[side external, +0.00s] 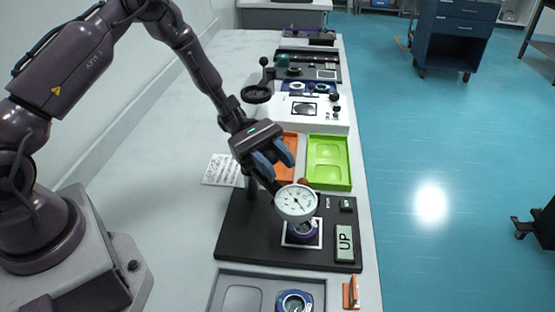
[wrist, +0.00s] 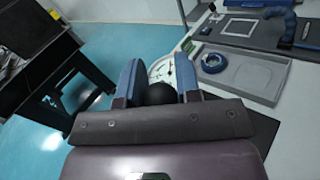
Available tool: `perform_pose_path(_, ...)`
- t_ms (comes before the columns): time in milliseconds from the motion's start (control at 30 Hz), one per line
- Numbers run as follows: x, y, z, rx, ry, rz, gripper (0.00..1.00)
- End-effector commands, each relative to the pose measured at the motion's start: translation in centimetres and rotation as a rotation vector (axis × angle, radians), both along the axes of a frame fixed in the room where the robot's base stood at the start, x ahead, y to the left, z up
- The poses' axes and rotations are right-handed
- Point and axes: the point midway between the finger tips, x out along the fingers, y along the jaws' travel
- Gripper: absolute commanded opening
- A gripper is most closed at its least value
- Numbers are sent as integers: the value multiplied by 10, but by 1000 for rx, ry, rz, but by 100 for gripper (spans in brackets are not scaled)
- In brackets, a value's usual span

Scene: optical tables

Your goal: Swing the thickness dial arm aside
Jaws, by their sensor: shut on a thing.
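The thickness gauge stands on a black base (side external: 245,240) on the bench. Its round white dial (side external: 296,204) is on the dial arm, above a purple ring-shaped piece (side external: 303,234) inside a white square outline. The dial partly hides that piece. My gripper (side external: 275,168) reaches down from the upper left, just behind the dial, with its blue fingers shut on the dial arm. In the wrist view, a dark rounded part of the dial arm (wrist: 160,94) sits between the fingers (wrist: 158,82), with the dial (wrist: 163,70) just beyond. The exact contact is hidden.
A grey tray (side external: 240,298) holding a blue ring (side external: 294,302) is in front. A green tray (side external: 328,162) and an orange tray (side external: 289,145) stand behind. The bench's left side is mostly clear.

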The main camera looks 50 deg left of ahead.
Motion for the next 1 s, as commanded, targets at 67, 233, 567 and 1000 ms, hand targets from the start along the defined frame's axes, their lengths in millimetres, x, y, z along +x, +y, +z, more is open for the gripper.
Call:
perform_pose_path(67,-3,1,0,0,0,-32,0)
perform_pose_path(233,-13,2,0,0,-1,-144,0)
perform_pose_path(567,-39,12,0,1,0,-448,0)
perform_pose_path(1000,-64,31,0,3,0,-785,0)
